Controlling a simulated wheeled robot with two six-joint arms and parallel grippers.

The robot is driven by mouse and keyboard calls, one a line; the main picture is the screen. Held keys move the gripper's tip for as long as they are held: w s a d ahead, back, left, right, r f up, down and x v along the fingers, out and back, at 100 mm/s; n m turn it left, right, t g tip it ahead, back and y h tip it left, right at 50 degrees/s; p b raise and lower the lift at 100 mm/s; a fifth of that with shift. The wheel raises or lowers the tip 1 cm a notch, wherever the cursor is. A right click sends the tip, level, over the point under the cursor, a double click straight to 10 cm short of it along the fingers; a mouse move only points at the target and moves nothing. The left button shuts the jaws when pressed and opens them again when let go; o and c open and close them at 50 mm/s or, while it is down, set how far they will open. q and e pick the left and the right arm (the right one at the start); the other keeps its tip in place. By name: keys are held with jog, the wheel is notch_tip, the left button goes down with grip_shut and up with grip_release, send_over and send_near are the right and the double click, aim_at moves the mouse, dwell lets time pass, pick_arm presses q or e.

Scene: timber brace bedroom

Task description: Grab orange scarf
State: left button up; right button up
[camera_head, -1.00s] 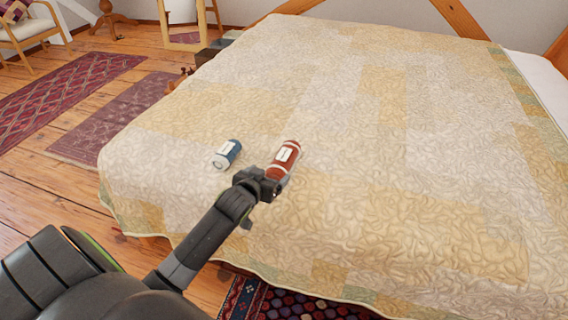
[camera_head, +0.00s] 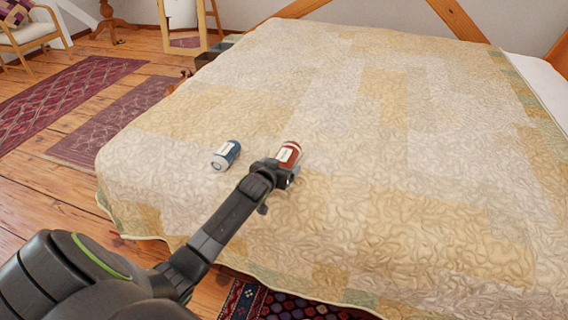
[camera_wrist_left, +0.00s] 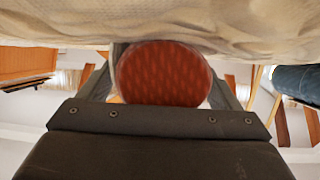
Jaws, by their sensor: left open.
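A rust-red, orange-toned rolled scarf (camera_head: 289,154) with a white label lies on the bed, its near end hidden by my left gripper (camera_head: 288,174). In the left wrist view, the round, patterned end of the roll (camera_wrist_left: 163,74) sits between the two open fingers, against the pale quilt. I cannot tell whether the fingers touch it. A blue roll (camera_head: 226,155) with a pale label lies on the bed to the left of the red one. It also shows at the right edge of the left wrist view (camera_wrist_left: 298,82). My right gripper is not in view.
The wide bed with a quilted patchwork cover (camera_head: 380,130) fills most of the head view; its surface beyond the rolls is clear. Rugs (camera_head: 60,95) lie on the wooden floor at left, and an armchair (camera_head: 25,35) stands at the far left.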

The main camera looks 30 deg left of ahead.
pick_arm(q)
jog(key=c, duration=1.1)
